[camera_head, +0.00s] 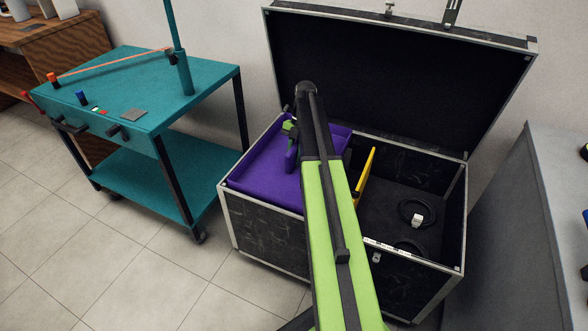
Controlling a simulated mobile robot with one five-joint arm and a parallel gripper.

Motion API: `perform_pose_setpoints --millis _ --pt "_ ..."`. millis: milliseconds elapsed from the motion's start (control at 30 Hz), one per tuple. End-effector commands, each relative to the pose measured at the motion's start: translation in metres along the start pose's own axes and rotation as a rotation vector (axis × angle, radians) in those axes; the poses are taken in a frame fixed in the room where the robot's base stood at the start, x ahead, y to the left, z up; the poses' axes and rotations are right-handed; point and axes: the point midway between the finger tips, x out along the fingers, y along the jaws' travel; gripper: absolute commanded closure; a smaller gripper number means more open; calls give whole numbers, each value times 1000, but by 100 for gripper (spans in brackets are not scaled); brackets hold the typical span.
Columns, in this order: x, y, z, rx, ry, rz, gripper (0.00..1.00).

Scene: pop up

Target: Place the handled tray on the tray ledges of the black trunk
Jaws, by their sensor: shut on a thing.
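The black trunk (262,230) stands open on the floor, with metal edges and its lid (390,75) raised at the back. The purple handled tray (262,178) is at the left part of the trunk opening, about level with the rim. Its handle (291,158) stands up near the tray's middle. My gripper (291,134) is shut on the handle, at the end of my green arm. My arm hides the tray's right part. I cannot tell whether the tray rests on the ledges, which are hidden.
A yellow piece (365,174) stands inside the trunk right of my arm. Coiled black cable (417,211) with a white tag lies in the trunk's right part. A teal cart (150,85) stands left, a grey cabinet (535,220) right. The floor at front left is clear.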

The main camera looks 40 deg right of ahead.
Motion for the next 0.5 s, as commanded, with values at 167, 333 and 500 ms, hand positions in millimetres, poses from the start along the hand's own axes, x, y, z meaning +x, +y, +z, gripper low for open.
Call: perform_pose_setpoints --millis 167,333,500 --pt "34 0 14 0 0 0 100" --pt "41 0 17 0 1 0 100" --pt "38 0 16 1 1 0 100"
